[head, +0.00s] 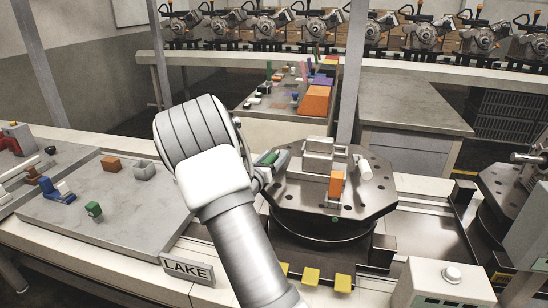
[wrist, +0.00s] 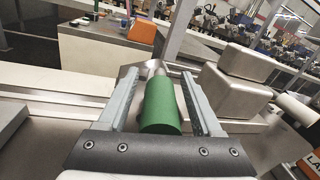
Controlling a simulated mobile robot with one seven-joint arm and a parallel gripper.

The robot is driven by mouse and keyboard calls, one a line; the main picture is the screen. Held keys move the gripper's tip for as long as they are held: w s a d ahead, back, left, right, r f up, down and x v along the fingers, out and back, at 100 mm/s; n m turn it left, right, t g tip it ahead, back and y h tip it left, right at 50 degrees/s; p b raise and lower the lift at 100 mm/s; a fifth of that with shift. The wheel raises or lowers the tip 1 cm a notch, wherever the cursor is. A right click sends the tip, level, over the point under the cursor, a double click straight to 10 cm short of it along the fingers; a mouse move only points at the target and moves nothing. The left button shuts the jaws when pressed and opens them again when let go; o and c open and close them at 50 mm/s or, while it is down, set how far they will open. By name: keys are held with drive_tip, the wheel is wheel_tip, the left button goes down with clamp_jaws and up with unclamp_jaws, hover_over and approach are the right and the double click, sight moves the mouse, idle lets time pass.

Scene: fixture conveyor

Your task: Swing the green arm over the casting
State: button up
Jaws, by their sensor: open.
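The green arm's end is a green cylinder (wrist: 161,106) with a grey metal stem behind it in the wrist view. It shows as a small green piece (head: 268,158) at the left of the round fixture plate in the head view. My gripper (head: 277,164) is open there; in the wrist view its two fingers (wrist: 158,100) stand on either side of the green cylinder. I cannot tell whether they touch it. The casting looks to be the grey metal block (head: 318,157) on the plate, also in the wrist view (wrist: 236,92), right of my fingers. My arm hides part of the plate's left side.
An orange block (head: 336,184) and a white cylinder (head: 364,168) stand on the dark fixture plate (head: 376,203). A grey tray (head: 130,221) with small parts lies left. A control box with a button (head: 451,276) stands front right.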

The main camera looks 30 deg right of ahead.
clamp_jaws()
idle(1.4)
